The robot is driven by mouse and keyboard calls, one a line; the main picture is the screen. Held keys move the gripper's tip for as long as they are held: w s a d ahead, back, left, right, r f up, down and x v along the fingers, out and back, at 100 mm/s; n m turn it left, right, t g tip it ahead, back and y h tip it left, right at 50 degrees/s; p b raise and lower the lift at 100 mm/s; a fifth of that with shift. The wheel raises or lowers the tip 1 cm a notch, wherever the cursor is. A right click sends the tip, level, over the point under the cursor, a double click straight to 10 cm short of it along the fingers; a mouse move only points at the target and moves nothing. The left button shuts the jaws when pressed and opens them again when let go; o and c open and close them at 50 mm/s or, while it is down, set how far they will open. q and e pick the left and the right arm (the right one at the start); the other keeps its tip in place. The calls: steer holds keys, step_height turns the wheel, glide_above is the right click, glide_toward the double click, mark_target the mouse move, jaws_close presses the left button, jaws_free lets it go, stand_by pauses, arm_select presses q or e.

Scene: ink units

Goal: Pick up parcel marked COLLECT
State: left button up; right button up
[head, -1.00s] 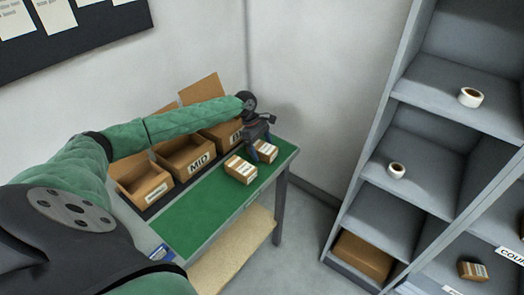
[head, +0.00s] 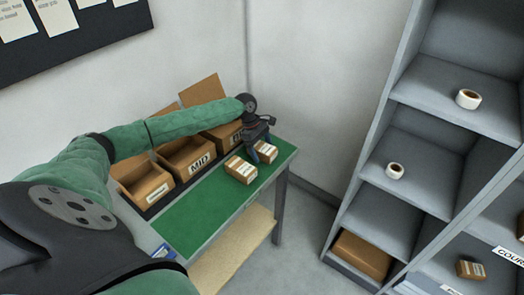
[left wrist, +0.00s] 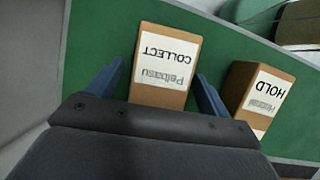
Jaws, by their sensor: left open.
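The parcel marked COLLECT (left wrist: 165,62) is a small brown box with a white label, lying on the green table top. In the left wrist view it lies between the two blue fingers of my left gripper (left wrist: 159,75), which is open. In the head view my left gripper (head: 262,148) is down over this parcel (head: 266,153), partly covering it. I cannot tell whether the fingers touch it. A similar parcel marked HOLD (left wrist: 262,98) lies beside it, outside the fingers; it also shows in the head view (head: 240,170). My right gripper is not in view.
Open cardboard boxes, one marked MID (head: 187,158), stand along the back of the green table (head: 200,212). A grey shelf unit (head: 400,185) on the right holds white tape rolls (head: 468,99) and another small parcel (head: 471,269). The table's front half is mostly clear.

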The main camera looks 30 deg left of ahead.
arm_select(q)
steer(key=shift+c, duration=0.4)
steer(key=c, duration=1.1)
